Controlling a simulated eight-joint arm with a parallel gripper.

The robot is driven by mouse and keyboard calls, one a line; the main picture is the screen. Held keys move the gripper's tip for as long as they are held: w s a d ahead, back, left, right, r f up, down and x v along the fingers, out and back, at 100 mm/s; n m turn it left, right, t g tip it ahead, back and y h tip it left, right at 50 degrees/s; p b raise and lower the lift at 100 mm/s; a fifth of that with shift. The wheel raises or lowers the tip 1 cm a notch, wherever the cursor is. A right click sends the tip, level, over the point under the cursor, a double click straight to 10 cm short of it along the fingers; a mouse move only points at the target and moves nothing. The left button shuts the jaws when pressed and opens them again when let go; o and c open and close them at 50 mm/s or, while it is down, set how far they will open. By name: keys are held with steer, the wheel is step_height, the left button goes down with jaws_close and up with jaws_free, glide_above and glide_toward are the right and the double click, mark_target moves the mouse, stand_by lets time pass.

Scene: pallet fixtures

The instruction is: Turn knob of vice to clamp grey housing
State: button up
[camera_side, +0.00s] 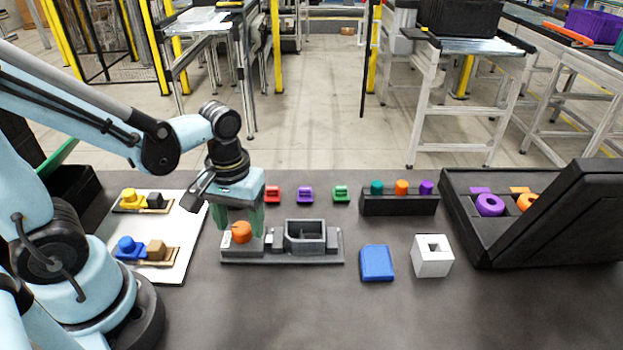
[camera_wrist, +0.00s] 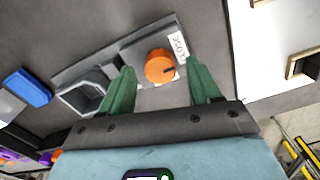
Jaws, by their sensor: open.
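The vice (camera_side: 330,259) is a grey fixture on the dark table in the side view. Its orange knob (camera_side: 241,232) is at the left end, with a white label beside it. The grey housing (camera_side: 306,235) sits between the vice's jaws, and its open hollow (camera_wrist: 84,93) shows in the wrist view. My gripper (camera_side: 243,222) is open and points down at the knob, with green fingers on either side of it. In the wrist view the orange knob (camera_wrist: 160,67) lies between and a little beyond the two fingertips (camera_wrist: 162,63). Contact cannot be told.
A white board (camera_side: 190,220) with yellow and blue parts lies left. Red, purple and green clips (camera_side: 305,195) stand behind the vice. A blue block (camera_side: 376,262) and white cube (camera_side: 433,256) are to the right. The table in front of the vice is clear.

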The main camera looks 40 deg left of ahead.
mark_target(242, 225)
step_height(242, 225, up, 11)
stand_by(0.7)
steer(key=w+m+t, duration=0.1)
steer(key=m+t, duration=0.1)
steer(key=w+f+m+t, duration=0.1)
steer(key=m+t, duration=0.1)
steer(key=w+a+m+t, duration=0.1)
steer(key=w+m+t, duration=0.1)
steer(key=t, duration=0.1)
steer(key=shift+f, duration=0.3)
